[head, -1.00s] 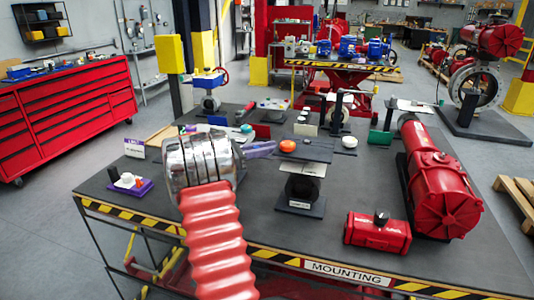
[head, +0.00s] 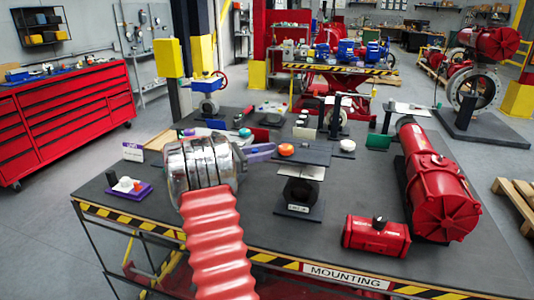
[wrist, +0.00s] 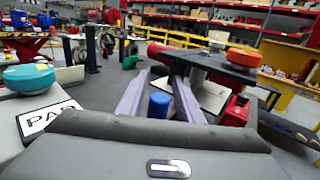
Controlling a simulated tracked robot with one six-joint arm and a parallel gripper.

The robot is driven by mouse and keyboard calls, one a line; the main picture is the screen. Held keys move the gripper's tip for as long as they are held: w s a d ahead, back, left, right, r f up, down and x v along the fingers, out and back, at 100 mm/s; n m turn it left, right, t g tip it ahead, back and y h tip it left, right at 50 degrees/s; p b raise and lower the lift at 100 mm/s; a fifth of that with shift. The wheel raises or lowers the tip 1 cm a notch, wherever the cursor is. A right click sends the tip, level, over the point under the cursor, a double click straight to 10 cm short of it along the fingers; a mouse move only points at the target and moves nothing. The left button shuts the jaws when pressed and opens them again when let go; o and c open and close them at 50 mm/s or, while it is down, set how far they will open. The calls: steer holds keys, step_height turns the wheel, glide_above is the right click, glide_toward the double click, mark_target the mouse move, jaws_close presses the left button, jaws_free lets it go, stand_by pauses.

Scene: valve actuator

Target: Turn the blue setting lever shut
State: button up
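My gripper (head: 274,150) reaches right over the table, beside the dark plate (head: 309,154) with the orange knob (head: 286,149) on its stand. In the wrist view, the two lavender fingers of my gripper (wrist: 158,84) are apart. A blue cylindrical piece (wrist: 158,105) shows between them, with no visible finger contact. It may be the end of the blue setting lever, but I cannot tell. The orange knob (wrist: 242,57) and the dark plate (wrist: 205,64) are to the right of the fingers. No lever shape is clear in the head view.
A teal knob (wrist: 28,77) stands left of the fingers in the wrist view. A red cylinder actuator (head: 437,185) and a red box (head: 375,237) are on the right of the table (head: 250,225). A purple-based part (head: 128,188) sits on the left.

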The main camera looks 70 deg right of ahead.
steer(key=shift+w, duration=0.1)
steer(key=shift+a, duration=0.1)
steer(key=v, duration=1.3)
steer(key=shift+w+a, duration=0.25)
steer(key=shift+c, duration=0.2)
